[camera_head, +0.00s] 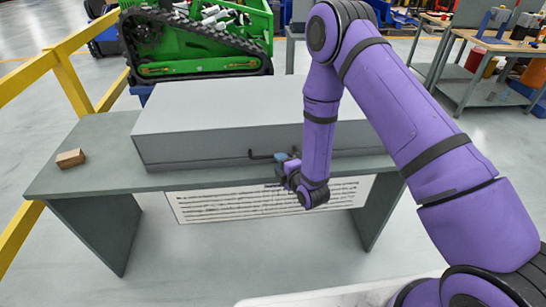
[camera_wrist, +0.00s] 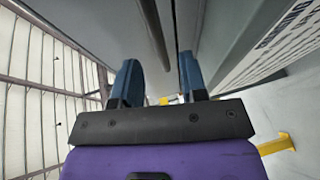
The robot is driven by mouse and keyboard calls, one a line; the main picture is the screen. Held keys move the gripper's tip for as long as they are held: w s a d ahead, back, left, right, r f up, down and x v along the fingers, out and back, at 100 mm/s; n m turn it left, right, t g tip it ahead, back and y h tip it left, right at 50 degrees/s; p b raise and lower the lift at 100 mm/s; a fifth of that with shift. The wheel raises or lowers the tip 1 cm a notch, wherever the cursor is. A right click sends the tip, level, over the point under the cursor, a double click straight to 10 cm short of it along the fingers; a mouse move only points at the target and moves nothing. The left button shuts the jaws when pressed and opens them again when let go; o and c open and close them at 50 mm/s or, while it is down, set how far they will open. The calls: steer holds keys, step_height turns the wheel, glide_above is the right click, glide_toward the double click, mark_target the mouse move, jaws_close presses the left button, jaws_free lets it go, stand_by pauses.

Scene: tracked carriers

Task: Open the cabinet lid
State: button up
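The cabinet is a long, low grey box (camera_head: 200,148) on a grey table, and its lid (camera_head: 215,105) lies flat and shut. A dark bar handle (camera_head: 260,155) runs along its front face, partly hidden behind my gripper. My gripper (camera_head: 283,160) is at the handle, in front of the cabinet. In the wrist view its two blue fingers (camera_wrist: 160,80) stand apart. The handle bar (camera_wrist: 153,35) shows between them, seemingly not clamped. Whether a finger touches the bar cannot be told. The cabinet's grey surface (camera_wrist: 105,25) fills the top of that view.
A small brown block (camera_head: 70,158) lies on the table's left end (camera_head: 60,182). A printed panel (camera_head: 230,203) hangs below the table front. A green tracked machine (camera_head: 195,40) stands behind, and a yellow rail (camera_head: 50,62) runs at left. The floor in front is clear.

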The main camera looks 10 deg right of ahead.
steer(key=shift+x, duration=2.7)
steer(key=shift+c, duration=0.2)
jaws_close()
